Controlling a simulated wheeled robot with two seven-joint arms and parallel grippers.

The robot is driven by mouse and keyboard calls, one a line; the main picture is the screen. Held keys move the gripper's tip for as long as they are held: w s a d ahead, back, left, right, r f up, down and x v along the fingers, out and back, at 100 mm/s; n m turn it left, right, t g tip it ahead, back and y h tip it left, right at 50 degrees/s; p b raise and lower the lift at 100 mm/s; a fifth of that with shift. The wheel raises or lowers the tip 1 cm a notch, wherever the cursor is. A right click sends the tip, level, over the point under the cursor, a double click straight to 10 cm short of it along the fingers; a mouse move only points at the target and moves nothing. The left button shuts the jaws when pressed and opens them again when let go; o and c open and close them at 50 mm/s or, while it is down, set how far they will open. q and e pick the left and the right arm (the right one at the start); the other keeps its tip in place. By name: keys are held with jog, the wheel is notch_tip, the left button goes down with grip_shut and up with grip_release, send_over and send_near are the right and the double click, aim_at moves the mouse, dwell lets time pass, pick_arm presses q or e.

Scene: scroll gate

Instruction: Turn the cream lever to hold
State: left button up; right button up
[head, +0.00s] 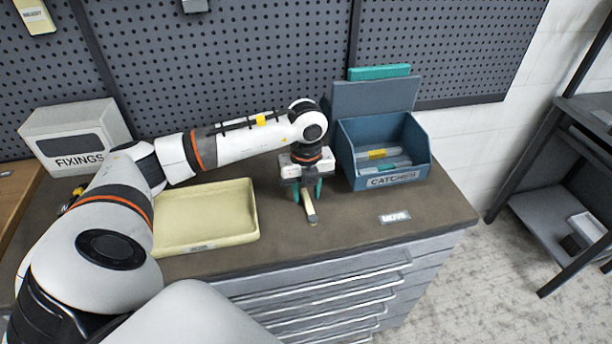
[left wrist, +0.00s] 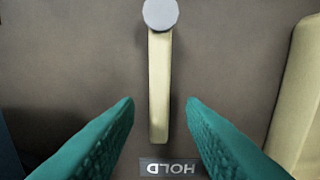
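The cream lever (head: 309,206) lies on the brown bench top below my left gripper (head: 307,192). In the left wrist view the cream lever (left wrist: 159,88) runs straight from a round grey pivot (left wrist: 160,13) towards the HOLD plate (left wrist: 171,168). Its free end stops just short of that plate. The green fingers of my left gripper (left wrist: 158,108) are apart, one on each side of the lever near its free end, with visible gaps. The HOLD plate is hidden in the head view. My right gripper is not in view.
A yellow tray (head: 247,208) is left of the lever. The blue CATCHES bin (head: 395,181) stands close on the right, behind a MOVE plate (head: 395,217). A FIXINGS box (head: 75,135) is at the back left. The bench front edge is near the lever.

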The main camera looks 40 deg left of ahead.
aim_at(306, 198)
pick_arm(q)
notch_tip(306, 198, up, 11)
jog(key=b, duration=0.1)
dwell(0.7)
